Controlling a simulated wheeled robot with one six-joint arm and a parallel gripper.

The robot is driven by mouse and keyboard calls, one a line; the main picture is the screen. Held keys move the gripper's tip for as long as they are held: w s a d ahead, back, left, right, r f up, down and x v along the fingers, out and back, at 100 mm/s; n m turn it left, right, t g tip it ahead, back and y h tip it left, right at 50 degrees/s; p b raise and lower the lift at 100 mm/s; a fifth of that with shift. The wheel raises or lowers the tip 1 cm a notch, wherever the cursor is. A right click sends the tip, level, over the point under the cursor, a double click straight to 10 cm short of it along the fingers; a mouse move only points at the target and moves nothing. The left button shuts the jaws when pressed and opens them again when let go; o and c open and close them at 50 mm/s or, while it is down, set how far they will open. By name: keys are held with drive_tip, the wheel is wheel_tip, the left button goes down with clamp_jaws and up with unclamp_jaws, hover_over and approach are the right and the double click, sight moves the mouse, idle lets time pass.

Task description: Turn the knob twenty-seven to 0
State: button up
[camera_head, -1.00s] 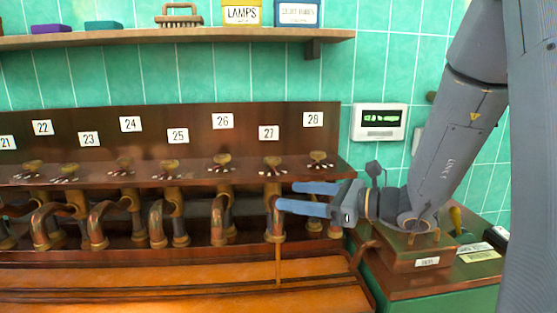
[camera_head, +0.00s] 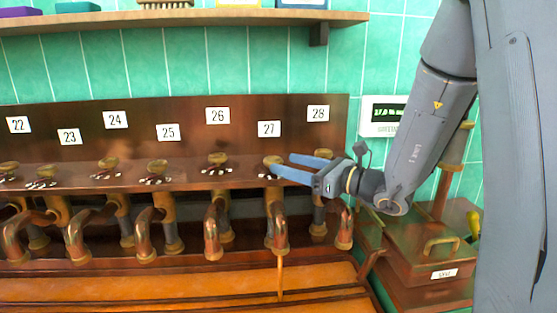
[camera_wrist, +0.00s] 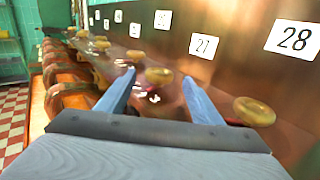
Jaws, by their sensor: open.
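Knob twenty-seven (camera_head: 273,160) is a round brass knob on the wooden ledge under the "27" label (camera_head: 269,129). A thin brown stream (camera_head: 280,276) runs down from the spout below it (camera_head: 279,237). My gripper (camera_head: 281,162) is open, with its blue fingers pointing left at this knob. In the wrist view, the knob (camera_wrist: 159,75) shows between and just beyond the two fingertips (camera_wrist: 158,79). I cannot tell whether a finger touches it. The knob's dial marks are partly hidden by the fingers in the head view.
Knob twenty-eight (camera_wrist: 254,111) stands close beside the right finger in the wrist view. Knob twenty-six (camera_head: 217,158) is to the left. A lit display (camera_head: 391,115) hangs on the tiled wall. A wooden shelf (camera_head: 200,17) runs above. A box with a handle (camera_head: 432,262) stands lower right.

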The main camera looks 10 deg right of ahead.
sight(281, 162)
drive_tip(key=shift+p+x, duration=0.35)
drive_tip(key=shift+x, duration=1.55)
drive_tip(key=c, duration=1.1)
drive_tip(key=shift+o, duration=0.2)
